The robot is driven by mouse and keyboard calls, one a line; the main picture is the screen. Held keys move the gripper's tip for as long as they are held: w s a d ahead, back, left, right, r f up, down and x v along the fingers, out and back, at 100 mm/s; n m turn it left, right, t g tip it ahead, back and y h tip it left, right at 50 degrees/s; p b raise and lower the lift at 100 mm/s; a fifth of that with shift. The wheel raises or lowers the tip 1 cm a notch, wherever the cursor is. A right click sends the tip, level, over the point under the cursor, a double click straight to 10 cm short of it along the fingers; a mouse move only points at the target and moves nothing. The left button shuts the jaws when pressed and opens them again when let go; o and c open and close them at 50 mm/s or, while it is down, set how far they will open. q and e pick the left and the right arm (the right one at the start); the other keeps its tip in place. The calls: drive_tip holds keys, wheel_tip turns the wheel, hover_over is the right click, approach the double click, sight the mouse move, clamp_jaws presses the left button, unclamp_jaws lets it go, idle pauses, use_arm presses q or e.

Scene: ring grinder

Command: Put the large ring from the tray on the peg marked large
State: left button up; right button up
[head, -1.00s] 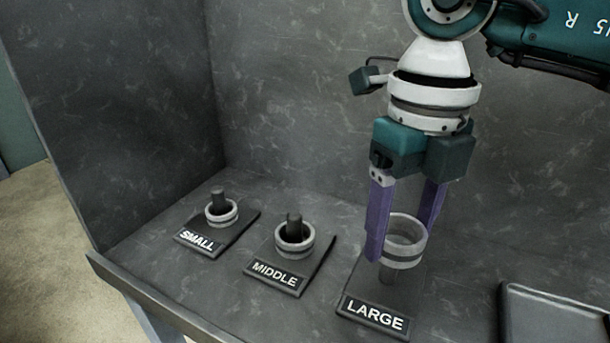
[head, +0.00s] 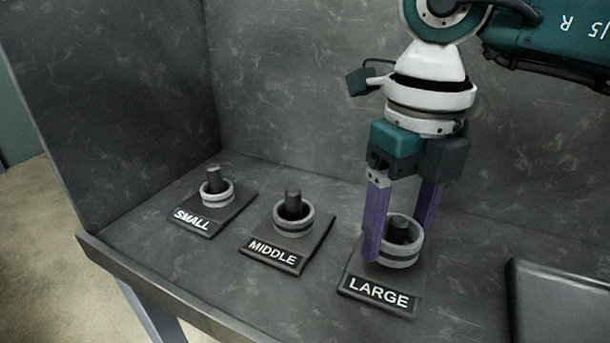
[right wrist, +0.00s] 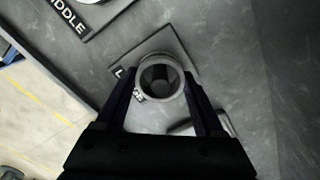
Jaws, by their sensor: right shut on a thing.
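The large ring (head: 400,256) is grey with a dark band. It is around the peg (head: 401,230) on the base marked LARGE (head: 379,292), and the peg's dark top shows inside it. My right gripper (head: 400,245) is shut on the ring, one purple finger on each side. In the right wrist view the ring (right wrist: 161,70) sits between the fingertips with the peg inside its opening. Whether the ring touches the base is hard to tell. My left gripper is not in view.
A ring sits around the peg marked SMALL (head: 216,196), and another around the peg marked MIDDLE (head: 293,222). The tray (head: 560,290) at the right edge shows no ring in its visible part. Grey walls stand behind and at the left.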

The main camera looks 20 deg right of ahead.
idle(0.8)
drive_tip(key=shift+f+b, duration=0.55)
drive_tip(key=shift+f, duration=0.1)
drive_tip(key=o, duration=1.3)
drive_tip(key=shift+r, duration=0.15)
wheel_tip(320, 180, up, 11)
drive_tip(key=p, duration=0.9)
